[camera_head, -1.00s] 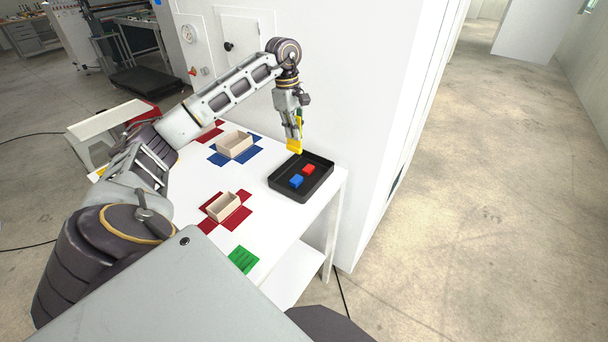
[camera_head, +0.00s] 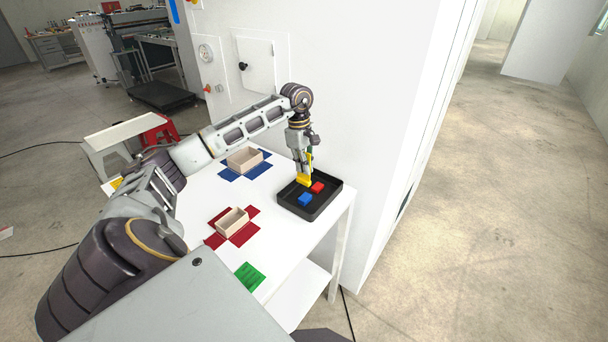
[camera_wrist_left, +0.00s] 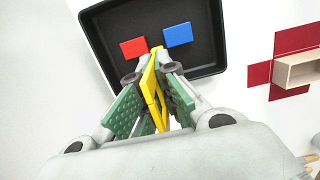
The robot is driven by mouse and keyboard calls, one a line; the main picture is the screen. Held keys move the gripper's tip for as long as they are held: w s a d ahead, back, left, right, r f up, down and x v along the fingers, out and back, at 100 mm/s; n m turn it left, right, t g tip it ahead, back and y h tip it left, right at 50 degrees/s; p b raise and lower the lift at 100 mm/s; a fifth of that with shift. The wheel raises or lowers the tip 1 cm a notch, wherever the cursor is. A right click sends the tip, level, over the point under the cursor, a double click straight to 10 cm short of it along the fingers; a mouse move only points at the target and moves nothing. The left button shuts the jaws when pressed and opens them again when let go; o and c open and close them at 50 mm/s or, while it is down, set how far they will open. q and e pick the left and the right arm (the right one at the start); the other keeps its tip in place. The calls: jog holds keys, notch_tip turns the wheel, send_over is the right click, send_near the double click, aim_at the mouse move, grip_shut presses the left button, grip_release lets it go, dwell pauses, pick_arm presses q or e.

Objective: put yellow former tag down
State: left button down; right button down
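The yellow former tag (camera_head: 304,180) is between the fingertips of my left gripper (camera_head: 303,173), at the back left of the black tray (camera_head: 322,206). In the left wrist view the yellow tag (camera_wrist_left: 153,88) stands on edge between the green-padded fingers of my left gripper (camera_wrist_left: 150,78), which are shut on it. Its lower end is over or in the tray; I cannot tell whether it touches the floor of the tray. A red tag (camera_head: 318,187) and a blue tag (camera_head: 305,199) lie in the tray beside it. My right gripper is not in view.
On the white table (camera_head: 272,222) stand two beige boxes, one (camera_head: 244,159) on a blue sheet and one (camera_head: 232,221) on a red sheet. A green sheet (camera_head: 249,277) lies near the front. A white machine wall (camera_head: 365,120) rises behind the tray.

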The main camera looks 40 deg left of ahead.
aim_at(305, 179)
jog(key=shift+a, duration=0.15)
pick_arm(q)
jog(key=shift+f, duration=1.9)
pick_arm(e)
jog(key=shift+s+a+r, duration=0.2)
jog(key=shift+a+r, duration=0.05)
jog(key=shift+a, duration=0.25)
pick_arm(q)
jog(key=shift+f, duration=0.1)
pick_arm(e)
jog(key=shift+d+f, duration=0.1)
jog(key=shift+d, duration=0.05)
pick_arm(q)
jog(key=c, duration=1.6)
grip_release()
jog(key=shift+c, duration=0.2)
jog(key=shift+p, duration=0.3)
